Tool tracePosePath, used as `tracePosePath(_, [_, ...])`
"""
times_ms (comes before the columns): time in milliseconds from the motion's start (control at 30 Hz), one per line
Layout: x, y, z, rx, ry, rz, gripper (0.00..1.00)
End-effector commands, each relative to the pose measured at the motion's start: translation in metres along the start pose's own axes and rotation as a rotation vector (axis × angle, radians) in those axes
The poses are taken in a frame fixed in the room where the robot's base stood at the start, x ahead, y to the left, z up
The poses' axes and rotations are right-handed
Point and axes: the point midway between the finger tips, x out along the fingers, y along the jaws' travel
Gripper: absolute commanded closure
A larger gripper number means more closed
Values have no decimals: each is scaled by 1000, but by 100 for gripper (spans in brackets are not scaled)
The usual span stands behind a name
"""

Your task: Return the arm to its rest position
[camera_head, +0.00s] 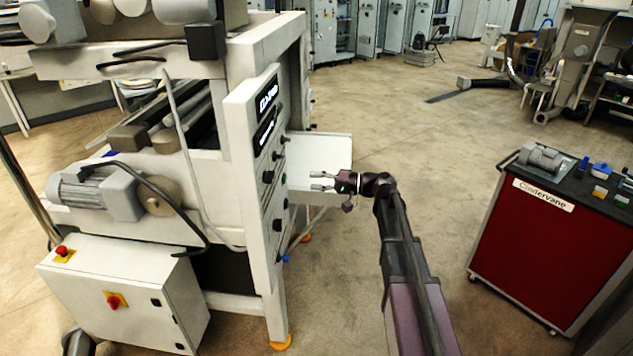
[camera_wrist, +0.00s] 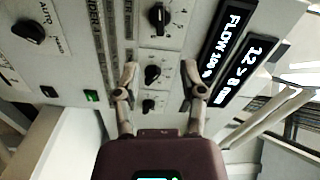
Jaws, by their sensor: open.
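My arm reaches forward from the bottom of the head view, and my gripper (camera_head: 318,181) points left toward the control panel (camera_head: 262,170) of the roller sheeter. The gripper is open and empty. In the wrist view its two fingers (camera_wrist: 158,92) stand apart in front of the panel, with small black knobs between them. One black knob (camera_wrist: 159,15) with a pointer is beyond the fingertips, and another knob (camera_wrist: 152,74) is between them. I cannot tell the exact gap to the panel.
A white tray (camera_head: 325,147) juts from the machine behind my gripper. A white cabinet (camera_head: 125,290) with red switches stands at the lower left. A red cart (camera_head: 530,250) with parts on top stands at the right. The floor (camera_head: 430,150) between machine and cart is clear.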

Motion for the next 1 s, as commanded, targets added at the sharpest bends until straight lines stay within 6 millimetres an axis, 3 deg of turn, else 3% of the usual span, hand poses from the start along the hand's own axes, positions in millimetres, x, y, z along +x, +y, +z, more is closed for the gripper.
tracePosePath(267, [0, 0, 0, 0, 0, 1, 47])
tracePosePath(467, [2, 12, 15, 2, -20, 63, 47])
tracePosePath(767, [0, 63, 74, 11, -105, 350, 47])
tracePosePath(1000, [-21, 110, 127, 17, -178, 647, 47])
